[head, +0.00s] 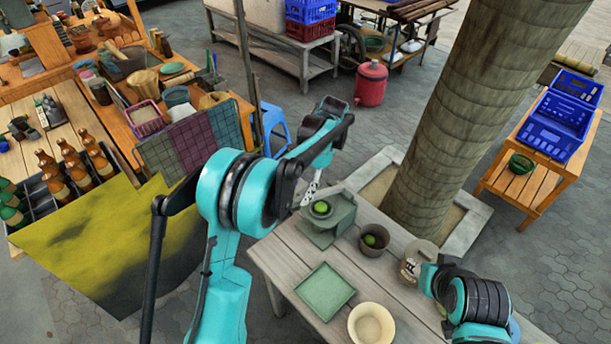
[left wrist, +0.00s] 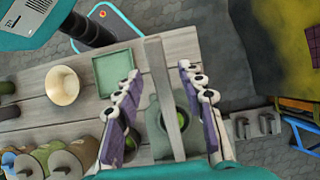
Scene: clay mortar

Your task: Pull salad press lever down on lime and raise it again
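The green salad press (head: 330,228) stands on the wooden table with a green lime (head: 321,207) in its round cup. It also shows in the left wrist view (left wrist: 160,132), the lime partly behind its long grey lever (left wrist: 167,92). My left gripper (head: 312,186) is just above and behind the press. In the left wrist view its two purple-grey fingers (left wrist: 158,72) are spread, one on each side of the lever, with gaps to it.
A dark bowl (head: 374,240) with another lime is right of the press. A square green tray (head: 325,291), a cream bowl (head: 371,325) and a jar (head: 413,266) stand on the same table (head: 287,262). A thick trunk (head: 465,110) rises behind the table.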

